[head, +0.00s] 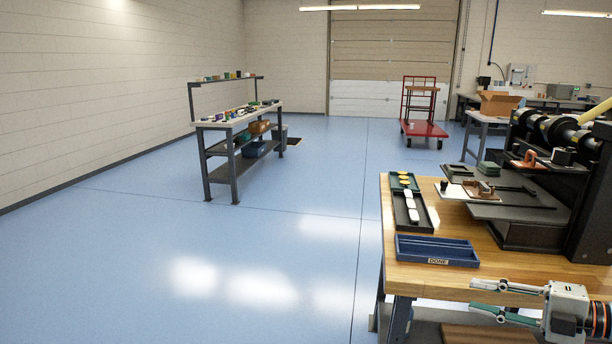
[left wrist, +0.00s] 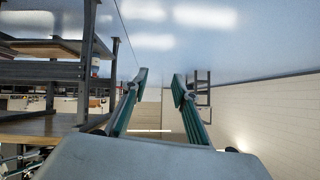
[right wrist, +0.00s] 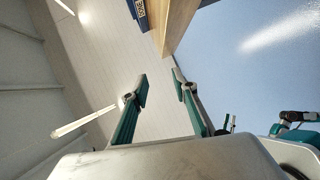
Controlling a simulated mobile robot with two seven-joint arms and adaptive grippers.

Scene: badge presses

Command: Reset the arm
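My right gripper (head: 474,296) is open and empty in front of the workbench, at the lower right of the head view. In the right wrist view its two fingers (right wrist: 160,84) stand apart with nothing between them. My left gripper is outside the head view. In the left wrist view its fingers (left wrist: 160,84) are apart and empty, with floor and wall behind them. A dark press (head: 535,205) with rollers above it stands at the right of the wooden workbench (head: 500,268). Its far right side is cut off by the frame.
On the workbench are a blue tray marked DONE (head: 437,250), a black tray (head: 425,222) with white pieces, and small yellow pieces (head: 404,181) behind. A shelf bench (head: 222,165) and a red cart (head: 420,128) stand farther off. The blue floor at left is clear.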

